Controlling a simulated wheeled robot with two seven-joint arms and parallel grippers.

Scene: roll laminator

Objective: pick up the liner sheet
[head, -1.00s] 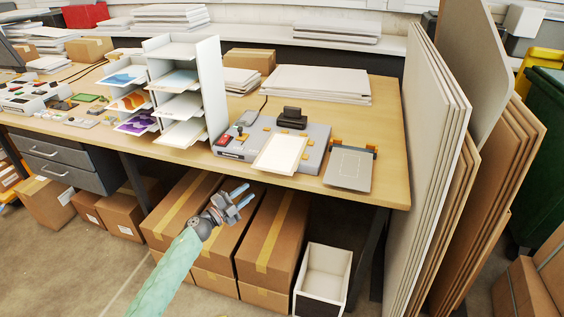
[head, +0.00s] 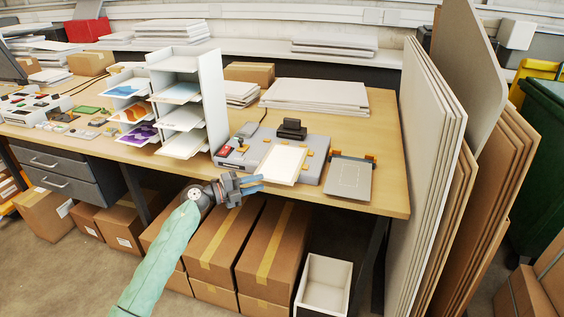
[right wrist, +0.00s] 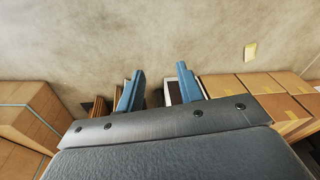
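A pale cream sheet with a white border, which looks like the liner sheet (head: 283,163), lies on the front of the grey laminator (head: 312,165) on the table. My left gripper (head: 260,184) is in front of the table edge, just left of and nearer than the sheet, and does not touch it. Its blue fingers look apart, with nothing between them. My right gripper (right wrist: 160,92) shows only in the right wrist view. Its two blue fingers are spread and empty, over the floor.
A shelf rack (head: 214,105) with printed sheets stands left of the laminator. A grey plate with an orange clip (head: 349,178) lies to its right. White stacked sheets (head: 316,94) lie behind. Cardboard boxes (head: 270,250) and a white bin (head: 324,283) are below. Tall panels (head: 425,170) stand at the right.

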